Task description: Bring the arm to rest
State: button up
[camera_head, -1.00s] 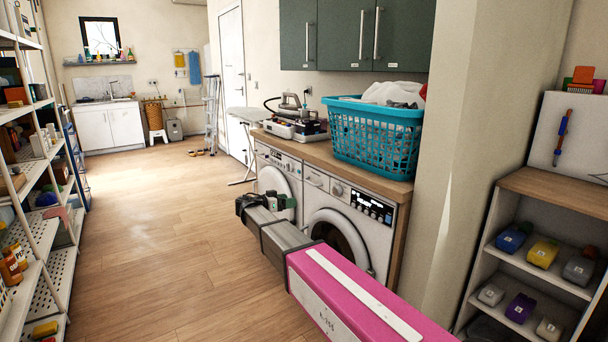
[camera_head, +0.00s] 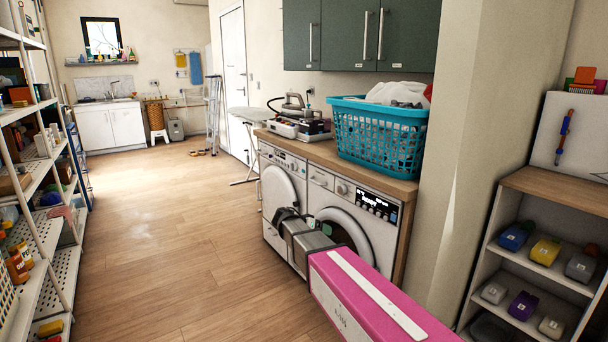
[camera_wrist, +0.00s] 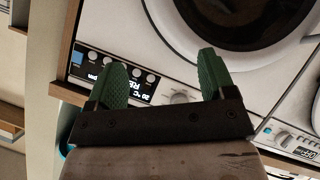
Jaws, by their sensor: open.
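My gripper shows in the wrist view (camera_wrist: 162,80) with its two green fingers spread apart and nothing between them. Beyond the fingers are a washing machine's front panel and its round dark door. In the head view my pink and grey arm reaches from the lower right toward the two white machines, and the gripper (camera_head: 285,218) is at its far end, small and partly hidden by the wrist. The washing machine (camera_head: 324,204) stands behind the arm, which covers part of its door. I cannot tell the exact gap between gripper and machine.
A wooden counter (camera_head: 350,172) above the machines carries a blue laundry basket (camera_head: 378,140) and an iron station (camera_head: 297,123). A small shelf (camera_head: 485,262) with labelled items stands at right, tall shelving (camera_head: 50,215) at left. The wooden floor (camera_head: 170,230) between is clear.

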jog(key=s+d+f+n+g+y, duration=0.1)
jog(key=s+d+f+n+y, duration=0.1)
jog(key=s, duration=0.5)
jog(key=s+d+f+n+g+y, duration=0.2)
jog(key=s+d+f+y, duration=0.3)
jog(key=s, duration=0.3)
jog(key=s+d+f+n+g+y, duration=0.1)
jog(key=s+d+f+y, duration=0.3)
jog(key=s, duration=0.4)
jog(key=shift+s+d+f+n, duration=0.15)
jog(key=shift+d+f+n, duration=0.4)
jog(key=shift+d, duration=0.3)
